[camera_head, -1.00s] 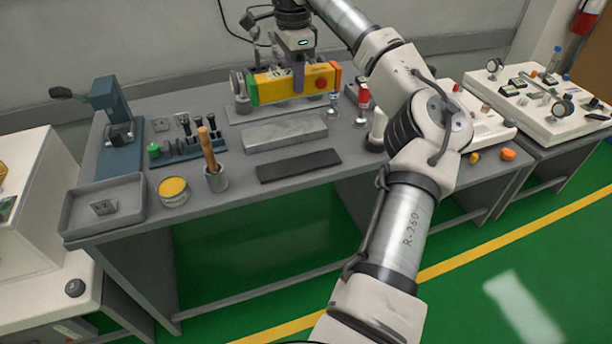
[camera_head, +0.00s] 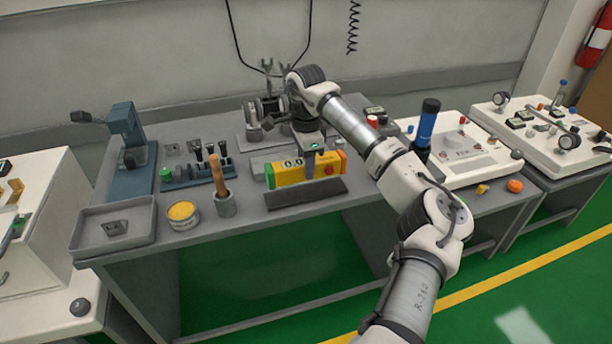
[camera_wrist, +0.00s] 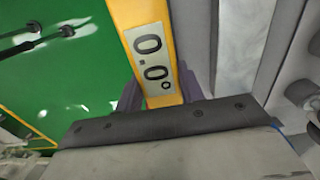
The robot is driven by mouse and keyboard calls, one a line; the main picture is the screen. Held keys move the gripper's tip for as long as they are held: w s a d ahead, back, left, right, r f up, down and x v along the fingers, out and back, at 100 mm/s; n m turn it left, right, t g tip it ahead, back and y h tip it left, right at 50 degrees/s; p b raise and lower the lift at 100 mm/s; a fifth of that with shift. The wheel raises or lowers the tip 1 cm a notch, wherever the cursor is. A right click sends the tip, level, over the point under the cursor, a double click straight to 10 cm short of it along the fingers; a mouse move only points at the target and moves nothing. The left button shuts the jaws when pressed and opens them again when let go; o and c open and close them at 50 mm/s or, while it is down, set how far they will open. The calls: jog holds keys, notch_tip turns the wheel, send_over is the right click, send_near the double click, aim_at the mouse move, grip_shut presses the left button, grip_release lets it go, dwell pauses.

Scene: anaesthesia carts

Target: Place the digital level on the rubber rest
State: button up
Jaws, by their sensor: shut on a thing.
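The digital level (camera_head: 326,168) is a yellow bar with a green left end, an orange right end, a red button and a display reading 0.0. My gripper (camera_head: 312,160) is shut on its middle from above; the level and display also show in the wrist view (camera_wrist: 140,12). The rubber rest (camera_head: 305,194) is a flat dark strip near the table's front edge. In the head view the level lies along the strip's far edge, in front of a light grey block (camera_head: 257,168). I cannot tell whether it touches either.
A cup with a wooden-handled tool (camera_head: 224,204), a yellow-topped tin (camera_head: 183,215) and a grey tray (camera_head: 115,230) stand left. Behind the level is a metal fixture (camera_head: 262,112).

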jog(key=shift+f, duration=2.3)
jog(key=shift+f, duration=0.15)
jog(key=o, duration=1.1)
jog(key=shift+o, duration=0.2)
